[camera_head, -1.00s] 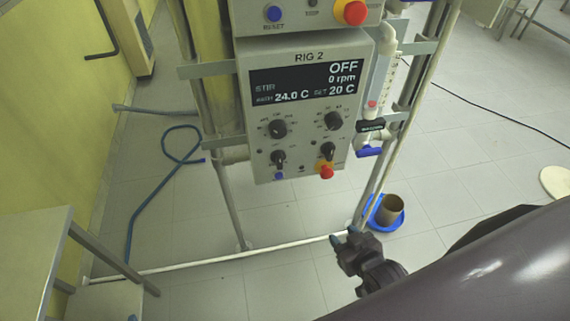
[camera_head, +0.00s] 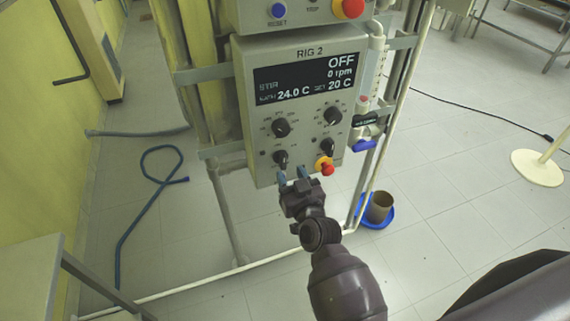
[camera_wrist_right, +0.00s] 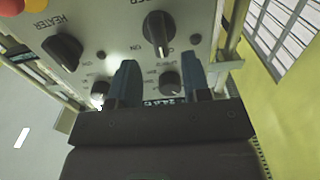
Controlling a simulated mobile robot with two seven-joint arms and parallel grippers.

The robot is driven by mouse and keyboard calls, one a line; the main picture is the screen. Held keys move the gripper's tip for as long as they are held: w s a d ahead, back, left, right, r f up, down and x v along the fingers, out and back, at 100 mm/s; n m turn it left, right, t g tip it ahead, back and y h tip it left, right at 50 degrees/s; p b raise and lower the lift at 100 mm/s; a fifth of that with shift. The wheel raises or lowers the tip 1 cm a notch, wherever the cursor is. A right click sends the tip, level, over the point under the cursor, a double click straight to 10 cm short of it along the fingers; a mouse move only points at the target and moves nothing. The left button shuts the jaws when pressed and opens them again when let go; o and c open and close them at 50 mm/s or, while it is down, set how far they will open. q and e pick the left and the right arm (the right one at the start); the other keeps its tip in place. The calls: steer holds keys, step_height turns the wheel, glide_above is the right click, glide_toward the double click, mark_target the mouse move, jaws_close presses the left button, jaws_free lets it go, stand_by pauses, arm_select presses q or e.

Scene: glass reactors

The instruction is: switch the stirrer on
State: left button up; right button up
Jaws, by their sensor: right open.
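The RIG 2 control box (camera_head: 300,52) has a dark display (camera_head: 304,80) reading STIR, OFF and 0 rpm. Below are two upper dials, left (camera_head: 281,127) and right (camera_head: 332,115), and two lower black knobs, left (camera_head: 281,159) and right (camera_head: 327,147). My right gripper (camera_head: 292,177) is open and empty at the box's lower edge, just below the lower left knob. In the right wrist view, the blue fingers (camera_wrist_right: 158,68) point at the panel, with that knob (camera_wrist_right: 158,32) beyond the tips and apparently between their lines. The HEATER knob (camera_wrist_right: 64,50) is left. My left gripper is not in view.
A red button on yellow (camera_head: 326,166) sits right of the gripper on the box. An upper box with a RESET button (camera_head: 278,10) and red stop button (camera_head: 349,8) is above. Frame tubes, a blue-handled valve (camera_head: 364,145) and a pot in a blue dish (camera_head: 377,208) are right.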

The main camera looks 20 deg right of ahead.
mark_target(284, 163)
steer(key=shift+w, duration=2.3)
jaws_close()
